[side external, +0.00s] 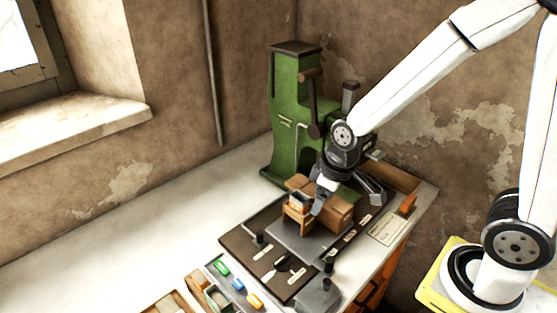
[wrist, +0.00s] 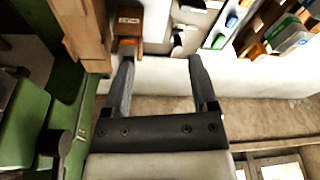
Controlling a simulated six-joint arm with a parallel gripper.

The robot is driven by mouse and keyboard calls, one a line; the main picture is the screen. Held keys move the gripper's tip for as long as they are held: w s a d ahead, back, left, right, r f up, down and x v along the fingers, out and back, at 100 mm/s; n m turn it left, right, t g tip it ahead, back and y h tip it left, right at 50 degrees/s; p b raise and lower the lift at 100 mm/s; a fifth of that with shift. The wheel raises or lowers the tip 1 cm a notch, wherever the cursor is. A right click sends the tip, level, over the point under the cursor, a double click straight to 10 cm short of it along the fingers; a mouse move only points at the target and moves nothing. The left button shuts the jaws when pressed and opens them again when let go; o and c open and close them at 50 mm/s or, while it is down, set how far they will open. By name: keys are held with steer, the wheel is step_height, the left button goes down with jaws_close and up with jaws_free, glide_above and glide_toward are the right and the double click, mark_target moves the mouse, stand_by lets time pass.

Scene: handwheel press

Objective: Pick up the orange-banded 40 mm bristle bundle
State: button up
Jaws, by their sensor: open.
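The orange-banded bundle (side external: 255,301) lies at the front of a tray, in a row with a blue-banded bundle (side external: 238,285) and a green-banded one (side external: 221,268). My gripper (side external: 312,203) is by the wooden blocks in front of the green press, well apart from the bundles. In the wrist view my gripper (wrist: 161,62) has its two fingers spread, with nothing held between them. The bundle's size cannot be read.
The green press (side external: 284,110) stands behind my gripper, with wooden blocks (side external: 340,212) close beside it. A dark board (side external: 240,242) with upright posts lies between my gripper and the bundle tray (side external: 213,283). The pale bench on the left (side external: 120,250) is clear.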

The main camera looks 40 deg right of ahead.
steer(key=w+a+f+n+g+y, duration=0.1)
steer(key=w+a+f+n+y, duration=0.15)
steer(key=w+a+n, duration=0.7)
steer(key=n+g+y, duration=0.1)
steer(key=n, duration=0.5)
glide_toward(197, 286)
steer(key=shift+m+x, duration=0.25)
steer(key=shift+x, duration=1.05)
steer(key=shift+d+f, duration=0.1)
steer(key=shift+f, duration=0.05)
steer(key=shift+x, duration=2.45)
steer(key=shift+c, duration=0.2)
jaws_close()
steer(key=shift+r, duration=0.25)
